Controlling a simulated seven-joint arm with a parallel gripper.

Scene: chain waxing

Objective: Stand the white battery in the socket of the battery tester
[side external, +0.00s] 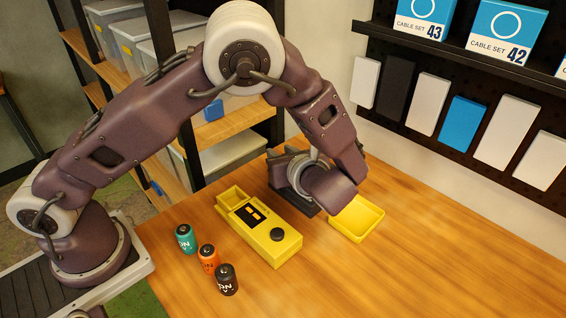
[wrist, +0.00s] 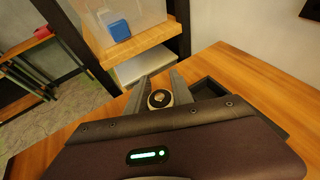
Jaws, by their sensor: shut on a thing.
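My gripper (wrist: 160,98) is shut on a battery (wrist: 159,100), which shows end-on between the two grey fingers in the wrist view. Its end is dark with a pale rim; I take it for the white battery. The yellow battery tester (side external: 287,243) lies on the table, left of and nearer than my wrist. It has a dark display panel, a round black knob and an open square socket (side external: 232,196) at its far left end. The socket looks empty. The gripper is apart from the tester.
Teal (side external: 186,239), orange (side external: 208,259) and black (side external: 227,280) batteries stand left of the tester. A shallow yellow tray (side external: 357,219) lies to its right. A dark holder (side external: 281,178) is beside my wrist. The table's right part is clear. Shelves stand behind.

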